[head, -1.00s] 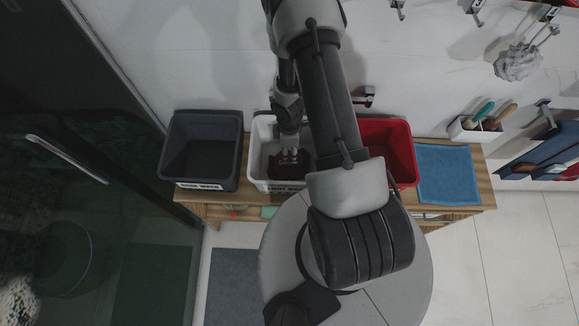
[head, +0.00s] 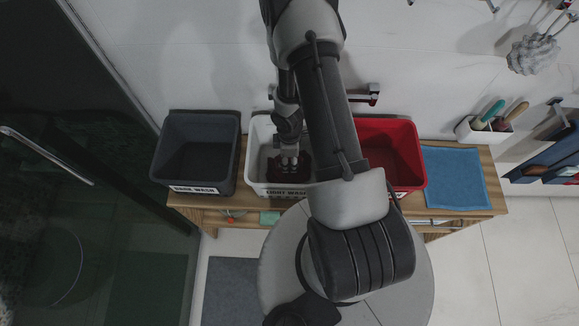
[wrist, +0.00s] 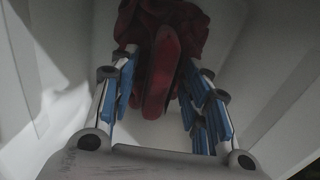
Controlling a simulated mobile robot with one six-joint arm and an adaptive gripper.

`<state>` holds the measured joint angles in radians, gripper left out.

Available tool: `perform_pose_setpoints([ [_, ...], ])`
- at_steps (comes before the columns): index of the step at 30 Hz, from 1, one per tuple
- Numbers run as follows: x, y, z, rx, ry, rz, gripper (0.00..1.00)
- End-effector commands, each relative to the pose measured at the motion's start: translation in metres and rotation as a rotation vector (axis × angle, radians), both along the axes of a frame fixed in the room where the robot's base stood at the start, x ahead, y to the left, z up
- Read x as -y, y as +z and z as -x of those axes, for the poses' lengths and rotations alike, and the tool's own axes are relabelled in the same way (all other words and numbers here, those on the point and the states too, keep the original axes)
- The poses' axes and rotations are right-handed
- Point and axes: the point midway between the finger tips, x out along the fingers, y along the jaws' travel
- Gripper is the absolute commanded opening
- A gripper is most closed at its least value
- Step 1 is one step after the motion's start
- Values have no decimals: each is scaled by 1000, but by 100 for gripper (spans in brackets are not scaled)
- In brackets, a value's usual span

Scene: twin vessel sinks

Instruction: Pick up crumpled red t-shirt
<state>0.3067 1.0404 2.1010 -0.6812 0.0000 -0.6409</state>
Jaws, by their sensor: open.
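The crumpled red t-shirt (head: 290,171) lies in the white bin (head: 260,160) labelled for light wash and looks dark red in the head view. My gripper (head: 289,158) points down inside this bin, right over the shirt. In the wrist view the shirt (wrist: 165,20) shows at the top, and a fold of it hangs between the fingers of my gripper (wrist: 160,65). The fingers with blue pads are apart, on either side of the cloth. I cannot tell whether they touch it. My arm hides the right part of the bin.
A dark grey bin (head: 198,155) stands left of the white bin and a red bin (head: 412,160) right of it, on a wooden bench (head: 480,208). A blue towel (head: 455,178) lies at the right. The bin walls rise close around my gripper.

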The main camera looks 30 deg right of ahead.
Motion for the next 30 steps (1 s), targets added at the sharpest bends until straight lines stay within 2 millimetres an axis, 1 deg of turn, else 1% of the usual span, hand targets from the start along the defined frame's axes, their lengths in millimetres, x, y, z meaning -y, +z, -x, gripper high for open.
perform_pose_setpoints([
  [11, 0, -5, 0, 0, 0, 0, 43],
  [20, 0, -5, 0, 0, 0, 0, 43],
  [30, 0, -5, 0, 0, 0, 0, 21],
])
